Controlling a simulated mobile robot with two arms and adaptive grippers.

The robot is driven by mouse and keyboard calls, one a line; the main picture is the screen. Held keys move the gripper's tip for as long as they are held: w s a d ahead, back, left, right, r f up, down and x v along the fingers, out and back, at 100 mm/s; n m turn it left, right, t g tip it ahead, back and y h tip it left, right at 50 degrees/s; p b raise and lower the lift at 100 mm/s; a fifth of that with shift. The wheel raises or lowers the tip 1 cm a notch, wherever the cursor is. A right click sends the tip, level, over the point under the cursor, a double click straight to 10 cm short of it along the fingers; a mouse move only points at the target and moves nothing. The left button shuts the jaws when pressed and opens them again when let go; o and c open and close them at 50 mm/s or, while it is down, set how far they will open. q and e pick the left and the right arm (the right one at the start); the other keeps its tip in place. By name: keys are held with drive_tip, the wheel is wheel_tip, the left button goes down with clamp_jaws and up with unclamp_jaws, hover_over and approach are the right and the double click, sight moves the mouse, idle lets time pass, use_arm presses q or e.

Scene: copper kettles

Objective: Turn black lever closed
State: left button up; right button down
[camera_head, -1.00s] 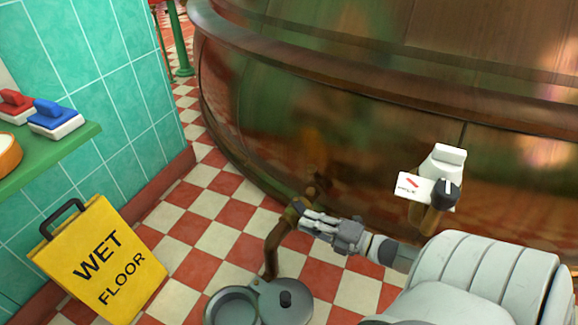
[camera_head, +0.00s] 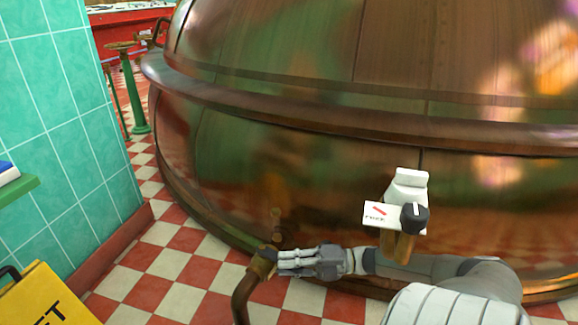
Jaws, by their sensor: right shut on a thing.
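A curved brass pipe with a valve (camera_head: 262,262) comes off the lower side of the big copper kettle (camera_head: 300,180). My right gripper (camera_head: 278,262) reaches in from the right and is shut at this valve. A small dark piece at its fingertips looks like the black lever, mostly hidden by the fingers, so its angle cannot be told. My left gripper is not in view.
A white box with a black knob (camera_head: 414,217) and a label sits on the kettle above my right forearm. A yellow wet floor sign (camera_head: 35,300) stands at lower left by the green tiled wall (camera_head: 60,130). Checkered floor (camera_head: 165,262) is clear between them.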

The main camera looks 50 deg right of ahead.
drive_tip(key=c, duration=1.5)
unclamp_jaws()
